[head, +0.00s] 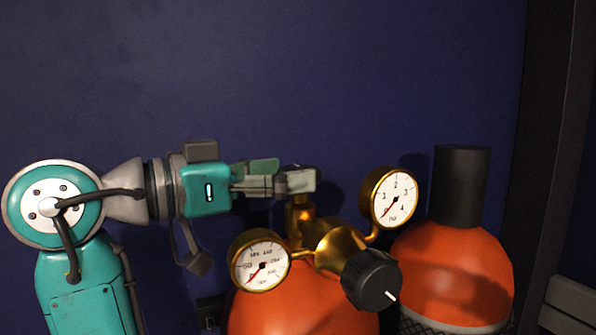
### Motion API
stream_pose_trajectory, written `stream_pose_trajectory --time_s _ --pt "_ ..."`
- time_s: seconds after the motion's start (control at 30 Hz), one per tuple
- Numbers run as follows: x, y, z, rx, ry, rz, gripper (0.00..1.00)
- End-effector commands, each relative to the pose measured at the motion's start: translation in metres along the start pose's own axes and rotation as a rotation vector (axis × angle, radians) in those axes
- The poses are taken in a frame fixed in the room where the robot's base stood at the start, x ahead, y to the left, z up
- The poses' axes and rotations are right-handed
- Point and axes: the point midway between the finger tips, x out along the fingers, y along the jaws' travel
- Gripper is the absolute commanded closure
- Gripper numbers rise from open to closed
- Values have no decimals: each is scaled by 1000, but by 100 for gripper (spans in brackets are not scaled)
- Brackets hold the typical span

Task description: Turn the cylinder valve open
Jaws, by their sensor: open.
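An orange gas cylinder (290,312) stands at the bottom middle in the head view, with a brass valve and regulator (338,246) on top. Two round gauges are fixed to it, a left gauge (261,262) and a right gauge (391,197). A black knob (371,280) with a white mark faces the front. My gripper (302,181) comes in level from the left, with its fingertips at the top of the brass valve stem (299,212). The fingers are open. They hide the top of the stem, so I cannot tell whether they touch the valve's handle.
A second orange cylinder (455,270) with a black cap (461,186) stands close on the right. A dark upright post (551,150) is at the far right. A dark blue wall (300,70) is behind. The space above my gripper is clear.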

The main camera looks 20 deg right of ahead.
Motion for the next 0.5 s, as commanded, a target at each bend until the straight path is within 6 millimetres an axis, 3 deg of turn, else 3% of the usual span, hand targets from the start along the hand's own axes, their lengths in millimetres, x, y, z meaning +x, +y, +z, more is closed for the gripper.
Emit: stream_pose_trajectory --time_s 0.2,0.5 --pt "21 0 0 0 0 0 19" --pt "25 0 0 0 0 -1 19"
